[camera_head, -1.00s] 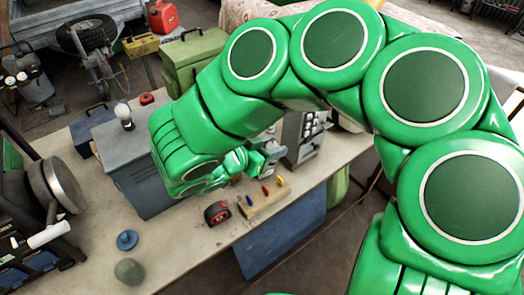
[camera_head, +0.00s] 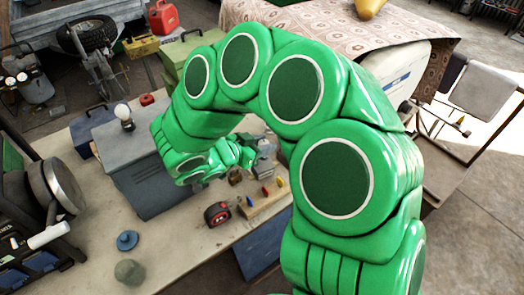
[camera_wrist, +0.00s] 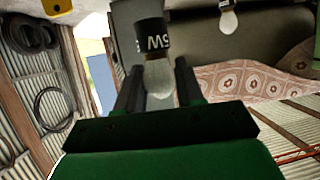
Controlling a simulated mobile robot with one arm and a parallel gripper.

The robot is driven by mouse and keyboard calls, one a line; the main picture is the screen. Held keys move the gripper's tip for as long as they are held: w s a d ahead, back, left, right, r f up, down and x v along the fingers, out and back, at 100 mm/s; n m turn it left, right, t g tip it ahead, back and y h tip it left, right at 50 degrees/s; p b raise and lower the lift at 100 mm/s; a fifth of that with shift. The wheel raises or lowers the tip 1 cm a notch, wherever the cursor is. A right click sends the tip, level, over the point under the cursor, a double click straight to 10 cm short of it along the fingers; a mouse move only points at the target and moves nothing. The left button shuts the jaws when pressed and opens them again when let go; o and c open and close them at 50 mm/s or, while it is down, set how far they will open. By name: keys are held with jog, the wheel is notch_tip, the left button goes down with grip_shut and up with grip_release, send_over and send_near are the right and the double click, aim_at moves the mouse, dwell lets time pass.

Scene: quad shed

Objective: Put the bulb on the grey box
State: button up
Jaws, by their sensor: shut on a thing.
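The grey box (camera_head: 150,182) stands on the workbench in the left half of the head view. A bulb (camera_head: 124,114) with a dark base stands on its top, glass up. My gripper (camera_head: 246,156) is to the right of the box, low over the bench, partly hidden by my arm. In the wrist view my gripper (camera_wrist: 158,82) is shut on a bulb (camera_wrist: 159,76). Its pale glass is between the fingers, and its black base with white lettering points away from the palm. Another bulb (camera_wrist: 228,20) shows at the top. I cannot tell whether the held bulb touches anything.
A red tape measure (camera_head: 217,213) and a wooden block (camera_head: 264,202) with coloured pieces lie in front of my gripper. A blue disc (camera_head: 127,240) and a grey-green lump (camera_head: 129,271) lie on the workbench (camera_head: 185,250). A green case (camera_head: 195,62) stands behind.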

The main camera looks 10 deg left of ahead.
jog(key=shift+w+a+f, duration=0.1)
jog(key=shift+w+f, duration=0.15)
jog(key=shift+f, duration=1.6)
jog(key=o, duration=1)
jog(key=shift+o, duration=0.2)
jog(key=shift+a, duration=0.1)
jog(key=v, duration=1.2)
jog(key=shift+r, duration=0.1)
